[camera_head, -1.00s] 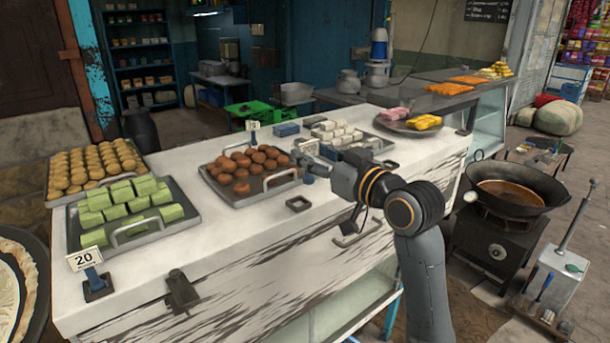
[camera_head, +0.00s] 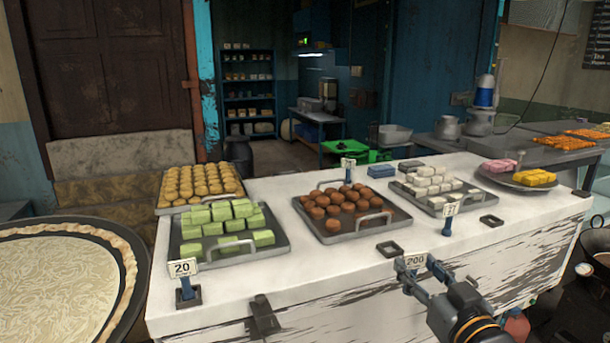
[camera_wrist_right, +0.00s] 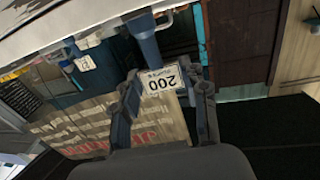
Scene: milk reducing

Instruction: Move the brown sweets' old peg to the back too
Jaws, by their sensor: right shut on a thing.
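My right gripper (camera_head: 413,277) is shut on a price peg with a white "200" tag (camera_head: 415,261). It is in front of the counter's near edge in the head view. In the right wrist view the tag (camera_wrist_right: 161,80) appears upside down between the fingers, with the peg's blue post (camera_wrist_right: 145,45) beside it. The brown sweets (camera_head: 342,200) lie on a metal tray (camera_head: 365,228). A blue peg with a small tag (camera_head: 348,170) stands behind that tray. An empty dark square holder (camera_head: 390,249) is on the counter in front of it. My left gripper is not in view.
A tagged peg (camera_head: 448,222) stands before the white sweets, left of another square holder (camera_head: 491,221). A "20" peg (camera_head: 186,283) stands at front left. Trays of green (camera_head: 222,225) and yellow sweets (camera_head: 200,183) fill the left.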

